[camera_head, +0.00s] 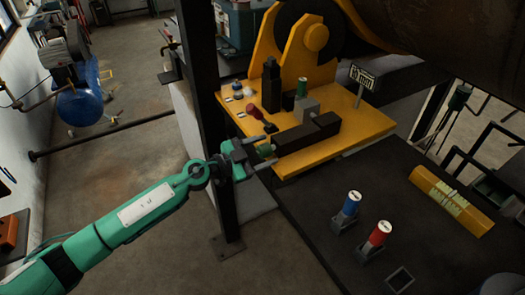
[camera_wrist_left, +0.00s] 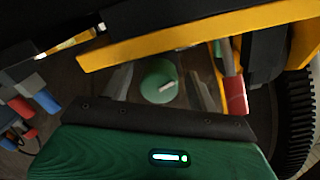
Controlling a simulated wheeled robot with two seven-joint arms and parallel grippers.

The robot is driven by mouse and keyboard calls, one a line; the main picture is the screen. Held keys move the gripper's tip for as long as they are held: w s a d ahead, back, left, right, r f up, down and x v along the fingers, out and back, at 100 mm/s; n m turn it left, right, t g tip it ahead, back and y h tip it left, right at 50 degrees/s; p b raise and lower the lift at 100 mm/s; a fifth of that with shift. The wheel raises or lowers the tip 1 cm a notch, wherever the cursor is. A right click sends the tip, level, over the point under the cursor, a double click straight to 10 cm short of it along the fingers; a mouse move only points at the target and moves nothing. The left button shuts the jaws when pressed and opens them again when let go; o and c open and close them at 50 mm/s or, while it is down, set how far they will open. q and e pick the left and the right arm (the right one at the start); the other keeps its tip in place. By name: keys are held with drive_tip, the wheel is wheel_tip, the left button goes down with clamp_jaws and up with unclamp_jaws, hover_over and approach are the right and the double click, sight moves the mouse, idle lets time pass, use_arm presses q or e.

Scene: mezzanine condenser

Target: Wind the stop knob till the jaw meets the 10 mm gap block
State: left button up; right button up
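The stop knob, round and green, sits at the near left end of a dark slide (camera_head: 300,138) on the yellow plate. In the left wrist view the knob (camera_wrist_left: 158,80) shows end-on with a pale mark on its face. My left gripper (camera_head: 266,151) is open, one finger on each side of the knob, with gaps visible in the wrist view. A grey block (camera_head: 306,108) with a green grip (camera_head: 302,87) stands behind the slide, perhaps the gap block. A sign (camera_head: 362,76) reading 10 mm is to its right. The jaw's contact face is hard to make out.
A red-knobbed lever (camera_head: 253,111) stands just behind my left gripper. Blue-topped (camera_head: 347,210) and red-topped (camera_head: 375,240) pieces stand on the dark bench. A yellow bar (camera_head: 450,201) lies farther right. A dark post (camera_head: 205,90) rises beside my left arm.

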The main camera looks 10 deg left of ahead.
use_arm(q)
drive_tip(key=shift+s+a+f, duration=0.1)
drive_tip(key=shift+s+a, duration=0.05)
drive_tip(key=shift+a, duration=0.1)
drive_tip(key=b+v, duration=0.6)
drive_tip(key=v, duration=0.7)
